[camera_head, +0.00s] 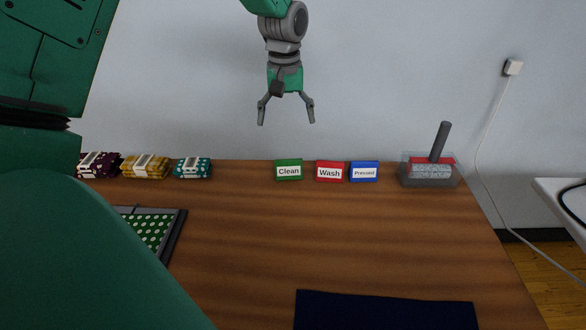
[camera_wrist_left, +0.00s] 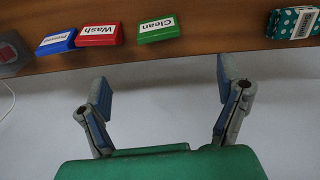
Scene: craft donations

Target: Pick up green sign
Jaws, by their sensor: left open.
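The green sign (camera_head: 288,170), labelled "Clean", stands near the back edge of the wooden table. It also shows in the left wrist view (camera_wrist_left: 159,31), upside down near the top. My left gripper (camera_head: 286,122) is open and empty. It hangs fingers down above the sign in the head view, apart from it. In the left wrist view the two fingers (camera_wrist_left: 158,85) are spread below the sign in the picture, with nothing between them. My right gripper does not show in either view.
A red "Wash" sign (camera_head: 329,171) and a blue "Pressed" sign (camera_head: 364,171) stand to the right of the green one. Folded fabric bundles (camera_head: 145,166) lie to the left. A grey box with a handle (camera_head: 430,171) is at the right. The table's middle (camera_head: 300,235) is clear.

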